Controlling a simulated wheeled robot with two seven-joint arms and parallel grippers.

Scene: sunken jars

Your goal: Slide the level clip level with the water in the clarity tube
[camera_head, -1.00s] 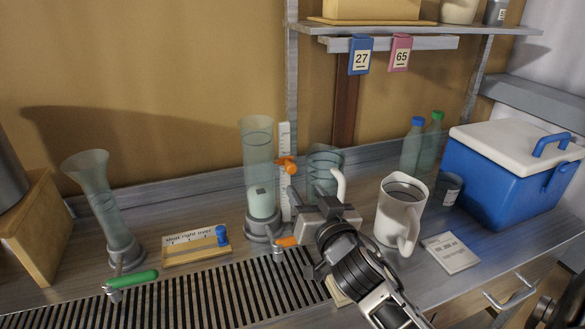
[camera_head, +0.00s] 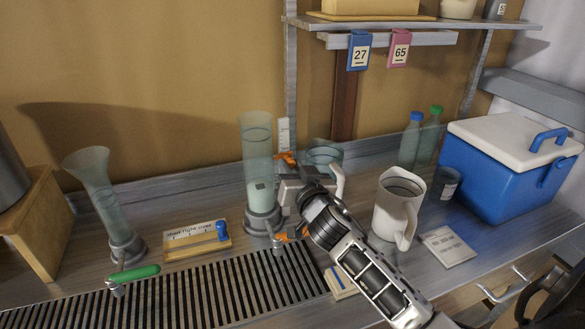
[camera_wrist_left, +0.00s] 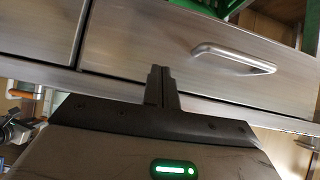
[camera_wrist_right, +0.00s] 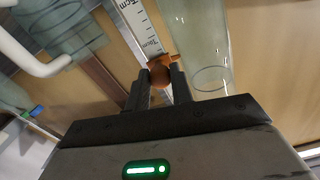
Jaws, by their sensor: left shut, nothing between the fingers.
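The clear clarity tube (camera_head: 258,150) stands upright in a grey base, with pale cloudy water (camera_head: 262,198) in its lower part. A white scale (camera_head: 284,133) stands just right of it, carrying the orange level clip (camera_head: 287,157). In the head view the clip sits higher than the top of the pale water. My right gripper (camera_wrist_right: 160,82) is at the clip; its fingers stand apart on either side of the orange knob (camera_wrist_right: 160,72). Whether they press on it cannot be told. My left gripper (camera_wrist_left: 162,75) is shut and empty before a drawer front.
A glass jug (camera_head: 325,160) stands close behind my right gripper, and a white jug (camera_head: 398,205) to its right. An orange-handled tap (camera_head: 290,236) is below the tube. A slider board (camera_head: 197,240) and flared tube (camera_head: 105,200) are left. A blue cooler (camera_head: 510,170) stands right.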

